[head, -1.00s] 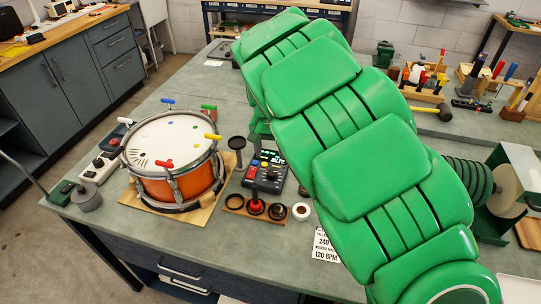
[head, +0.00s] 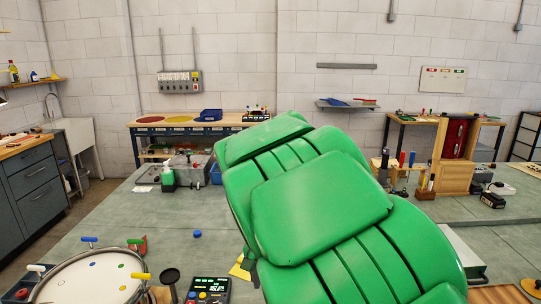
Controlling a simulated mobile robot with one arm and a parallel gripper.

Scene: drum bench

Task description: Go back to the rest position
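My green arm fills the middle and right of the head view, rising from the lower right toward the centre. My gripper is not visible; it is hidden behind the arm or out of frame. The snare drum (head: 92,278) with its white head is at the lower left, cut off by the bottom edge. A dark control box (head: 208,291) with a lit display is to the right of the drum, also partly cut off.
The grey-green bench (head: 120,222) has clear room behind the drum. Screwdrivers (head: 402,160) and a wooden cabinet (head: 455,152) with a red front stand at the back right.

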